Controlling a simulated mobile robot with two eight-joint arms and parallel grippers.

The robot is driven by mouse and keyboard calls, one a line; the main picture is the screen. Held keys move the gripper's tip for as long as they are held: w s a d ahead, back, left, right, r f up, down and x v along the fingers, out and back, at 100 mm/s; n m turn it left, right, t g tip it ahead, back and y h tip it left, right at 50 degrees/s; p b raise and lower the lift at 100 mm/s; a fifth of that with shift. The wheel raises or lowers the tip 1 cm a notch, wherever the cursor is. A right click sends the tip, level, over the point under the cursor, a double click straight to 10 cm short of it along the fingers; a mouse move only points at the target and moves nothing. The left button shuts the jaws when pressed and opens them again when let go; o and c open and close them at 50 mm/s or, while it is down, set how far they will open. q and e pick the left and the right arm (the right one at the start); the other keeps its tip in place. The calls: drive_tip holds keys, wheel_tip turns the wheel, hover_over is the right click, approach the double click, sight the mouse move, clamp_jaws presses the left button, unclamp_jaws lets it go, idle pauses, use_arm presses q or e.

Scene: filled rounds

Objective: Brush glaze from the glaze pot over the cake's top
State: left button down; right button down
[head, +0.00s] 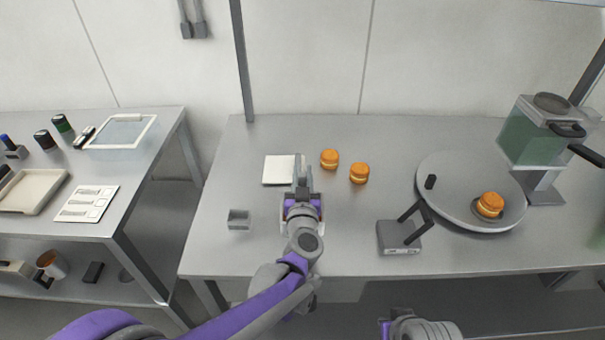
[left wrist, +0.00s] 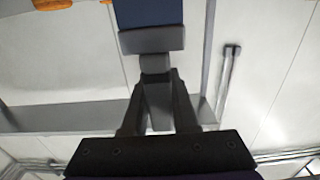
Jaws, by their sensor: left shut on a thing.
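One round orange cake (head: 490,205) with a pale filling band sits on a dark saucer on the grey turntable (head: 455,168) at the right. Two similar cakes (head: 329,159) stand on the table right of my left gripper (head: 301,172). That gripper is over the table, shut on a brush-like tool. The tool shows in the left wrist view as a grey piece with a dark blue block (left wrist: 150,12) beyond it. A small grey square pot (head: 238,219), likely the glaze pot, stands left of the gripper; its contents are unclear.
A white square sheet (head: 278,170) lies beside the left gripper. A grey box with a dark lever (head: 399,237) stands by the front edge. A greenish container (head: 530,135) on a stand is at the right. A side table (head: 150,165) holds a tray and cards.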

use_arm(q)
drive_tip(key=shift+f, duration=0.4)
drive_tip(key=shift+s+b, duration=0.1)
drive_tip(key=shift+b, duration=0.45)
idle(1.3)
idle(0.4)
wheel_tip(320, 180, up, 7)
drive_tip(key=p, duration=0.2)
idle(0.6)
drive_tip(key=shift+f, duration=0.1)
idle(0.6)
